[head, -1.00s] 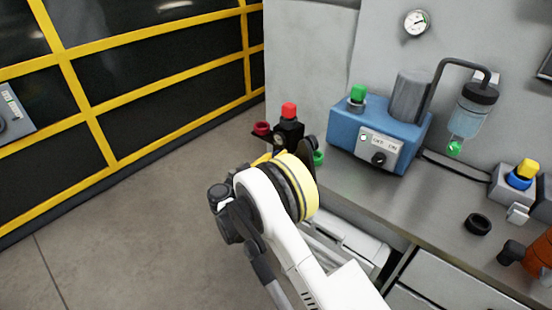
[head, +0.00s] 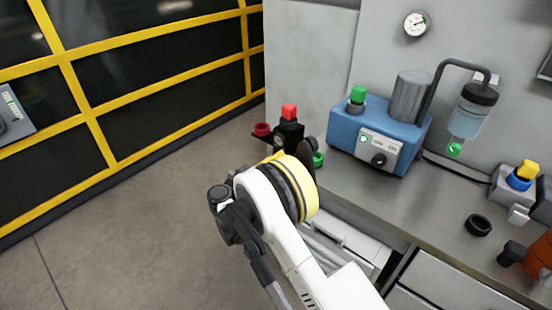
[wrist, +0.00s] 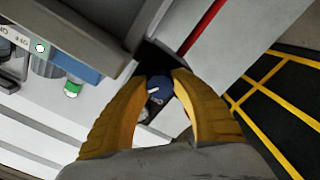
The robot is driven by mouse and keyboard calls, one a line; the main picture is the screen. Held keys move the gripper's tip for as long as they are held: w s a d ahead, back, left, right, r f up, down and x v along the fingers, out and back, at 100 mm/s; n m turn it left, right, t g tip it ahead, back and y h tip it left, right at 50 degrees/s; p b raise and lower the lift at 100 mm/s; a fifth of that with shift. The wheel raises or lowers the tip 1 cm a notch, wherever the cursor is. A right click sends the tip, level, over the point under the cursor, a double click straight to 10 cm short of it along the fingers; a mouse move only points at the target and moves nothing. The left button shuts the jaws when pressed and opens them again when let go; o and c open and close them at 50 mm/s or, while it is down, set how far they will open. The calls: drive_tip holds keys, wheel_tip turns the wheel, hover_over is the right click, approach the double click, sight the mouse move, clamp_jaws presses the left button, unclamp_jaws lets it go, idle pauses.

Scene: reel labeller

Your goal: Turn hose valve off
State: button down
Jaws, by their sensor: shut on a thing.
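In the wrist view, a blue knob (wrist: 158,88) with a white pointer mark sits between the two yellow fingers of my gripper (wrist: 159,80). The fingers are closed around it, and I take it to be the hose valve's handle. The pointer lies slanted across the knob. In the head view, my white arm and its yellow-ringed wrist hide most of the gripper and the knob; only a bit of yellow finger (head: 275,157) shows. A black fitting with a red top (head: 289,112) stands just beyond the wrist.
A red round part (head: 262,129) and a green one (head: 318,158) flank the fitting. The blue pump box (head: 375,130) stands on the grey bench (head: 400,215) to the right. A black ring (head: 478,225) lies on the bench. Open floor (head: 110,235) lies left.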

drive_tip(key=n, duration=0.4)
drive_tip(key=shift+n, duration=0.3)
drive_tip(key=n, duration=0.3)
drive_tip(key=shift+n, duration=0.4)
drive_tip(key=n, duration=0.3)
drive_tip(key=shift+n, duration=2.1)
drive_tip(key=c, duration=1)
unclamp_jaws()
drive_tip(key=shift+f, duration=0.1)
